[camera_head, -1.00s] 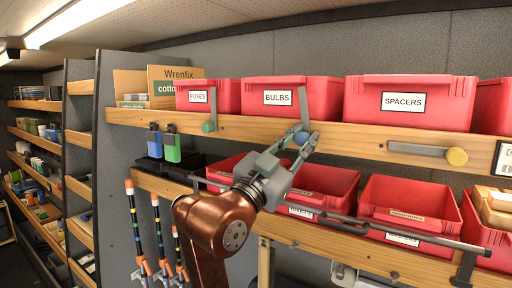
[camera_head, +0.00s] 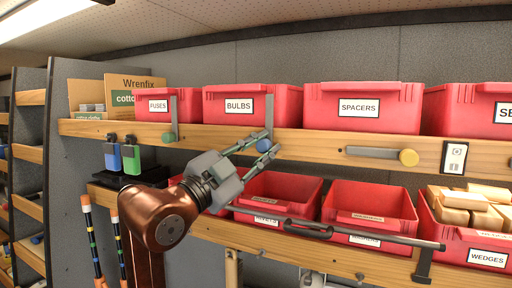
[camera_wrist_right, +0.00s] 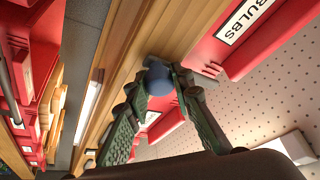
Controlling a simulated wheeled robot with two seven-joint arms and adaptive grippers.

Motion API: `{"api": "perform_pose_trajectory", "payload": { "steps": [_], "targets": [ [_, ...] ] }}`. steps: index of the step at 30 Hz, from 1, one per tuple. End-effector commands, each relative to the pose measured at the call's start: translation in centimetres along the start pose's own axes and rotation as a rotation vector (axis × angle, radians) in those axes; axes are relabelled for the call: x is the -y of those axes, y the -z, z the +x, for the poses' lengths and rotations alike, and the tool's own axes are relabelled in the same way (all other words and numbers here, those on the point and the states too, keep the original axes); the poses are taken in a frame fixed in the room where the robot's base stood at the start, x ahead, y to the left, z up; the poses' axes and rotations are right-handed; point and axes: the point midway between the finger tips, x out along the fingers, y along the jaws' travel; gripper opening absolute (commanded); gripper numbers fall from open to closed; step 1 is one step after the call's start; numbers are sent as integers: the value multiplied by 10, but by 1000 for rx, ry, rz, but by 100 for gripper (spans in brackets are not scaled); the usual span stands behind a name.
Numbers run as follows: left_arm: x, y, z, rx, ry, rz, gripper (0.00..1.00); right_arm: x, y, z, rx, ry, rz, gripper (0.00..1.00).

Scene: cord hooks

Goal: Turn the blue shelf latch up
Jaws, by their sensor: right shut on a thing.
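The blue shelf latch has a round blue knob (camera_head: 263,147) on the wooden shelf edge, below the BULBS bin. Its grey bar (camera_head: 269,112) points up from the knob, in front of the bin's right end. My right gripper (camera_head: 267,148) is at the knob, with one finger on each side. In the right wrist view the blue knob (camera_wrist_right: 160,80) sits between the two fingertips (camera_wrist_right: 163,84), which are closed on it. The fingers partly hide the knob in the head view. My left gripper is not in view.
A green-knobbed latch (camera_head: 168,137) at left has its bar up. A yellow-knobbed latch (camera_head: 409,157) at right has its bar level, pointing left. Red bins stand above and below the wooden shelf edge (camera_head: 315,146). A dark rail (camera_head: 370,234) runs across the lower bins.

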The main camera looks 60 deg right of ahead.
Motion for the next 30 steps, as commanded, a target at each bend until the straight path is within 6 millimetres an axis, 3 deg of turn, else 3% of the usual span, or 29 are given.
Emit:
{"api": "perform_pose_trajectory", "payload": {
  "steps": [6,7,14,23,30],
  "targets": [
    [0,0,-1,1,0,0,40,4,3,1,-5,9,4,0],
    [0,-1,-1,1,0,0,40,4,2,1,-4,9,4,23],
    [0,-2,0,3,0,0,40,3,1,0,-1,7,2,39],
    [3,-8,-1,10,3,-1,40,3,0,-2,0,7,1,39],
    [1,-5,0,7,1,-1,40,3,0,-35,1,9,0,39]
  ]
}}
